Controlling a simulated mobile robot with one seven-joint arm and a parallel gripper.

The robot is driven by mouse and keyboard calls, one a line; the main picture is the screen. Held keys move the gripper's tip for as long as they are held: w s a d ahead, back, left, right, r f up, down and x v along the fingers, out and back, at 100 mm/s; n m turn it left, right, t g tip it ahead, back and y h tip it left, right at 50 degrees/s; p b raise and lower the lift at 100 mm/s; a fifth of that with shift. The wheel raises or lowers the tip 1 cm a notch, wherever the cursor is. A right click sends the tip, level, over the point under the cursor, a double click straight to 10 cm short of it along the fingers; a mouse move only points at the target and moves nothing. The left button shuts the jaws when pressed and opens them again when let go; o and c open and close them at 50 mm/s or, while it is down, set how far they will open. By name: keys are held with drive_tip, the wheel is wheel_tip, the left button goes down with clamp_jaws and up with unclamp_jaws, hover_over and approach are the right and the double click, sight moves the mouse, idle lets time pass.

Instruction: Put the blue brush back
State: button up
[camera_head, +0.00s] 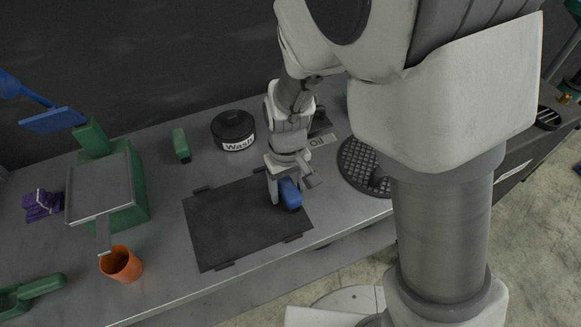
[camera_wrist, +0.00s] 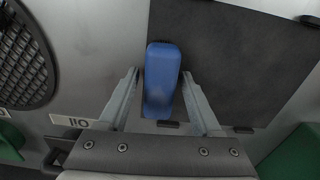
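The blue brush (camera_head: 290,194) shows as a smooth, rounded blue block on the right part of a dark mat (camera_head: 225,228). It also shows in the wrist view (camera_wrist: 161,78), lengthwise between my fingers, with its underside hidden. My gripper (camera_head: 284,187) is above the mat at the brush, pointing down. In the wrist view my gripper (camera_wrist: 160,76) is open, one finger on each side of the brush. A gap shows between each finger and the brush. I cannot tell how high the fingertips are above the mat.
A black round tin labelled Wash (camera_head: 233,131), an Oil label (camera_head: 322,141) and a round grate (camera_head: 363,166) surround the mat. A green machine (camera_head: 128,200), an orange cup (camera_head: 121,264) and a blue tool (camera_head: 52,121) are at left. The mat's left part is clear.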

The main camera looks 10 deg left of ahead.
sight(289, 184)
idle(0.4)
wheel_tip(289, 184, up, 17)
drive_tip(key=p, duration=0.2)
drive_tip(key=s+d+r+m+t, duration=0.2)
drive_tip(key=d, duration=0.4)
drive_tip(key=s+d+r+m+t, duration=0.1)
drive_tip(key=s+d+r+m, duration=0.1)
drive_tip(key=d, duration=0.5)
drive_tip(key=s+d+r+m+t, duration=0.2)
drive_tip(key=s+d+r, duration=0.2)
drive_tip(key=d, duration=0.3)
drive_tip(key=shift+s+r+m+t, duration=0.1)
drive_tip(key=shift+r+m+t, duration=0.2)
drive_tip(key=shift+m, duration=0.1)
